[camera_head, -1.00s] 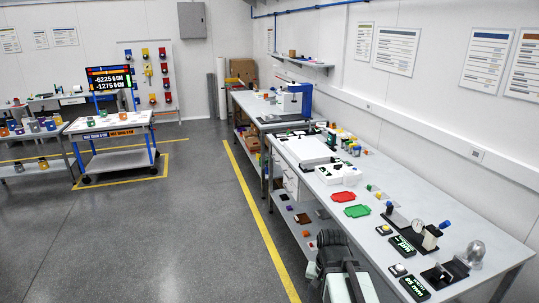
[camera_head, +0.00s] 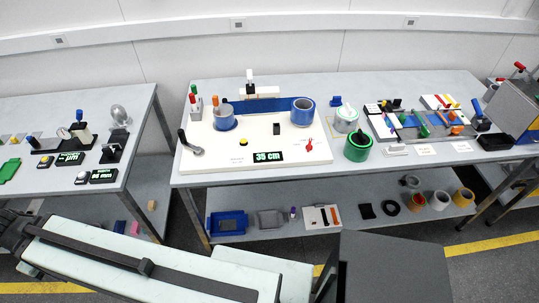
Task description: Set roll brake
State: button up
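A white roll station board (camera_head: 255,152) lies on the middle bench. It carries a blue roll (camera_head: 224,118) at left and another blue roll (camera_head: 302,111) at right, with a blue web (camera_head: 262,105) running between them. A black-handled lever (camera_head: 190,144) stands tilted at the board's left end. A small red handle (camera_head: 309,145) sits at its front right, beside a display (camera_head: 268,156) reading 35 cm. Which of the two is the brake I cannot tell. My arm stretches across the lower left, well apart from the station; my gripper's fingers do not show.
A yellow button (camera_head: 243,141) is on the board, and red and green knobs (camera_head: 194,100) stand at its back left. The left bench (camera_head: 131,107) is separated by a narrow gap.

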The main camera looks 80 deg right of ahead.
aim_at(309, 147)
jog(key=u, duration=0.05)
jog(key=k, duration=0.2)
jog(key=z, duration=2.45)
jog(key=k, duration=0.55)
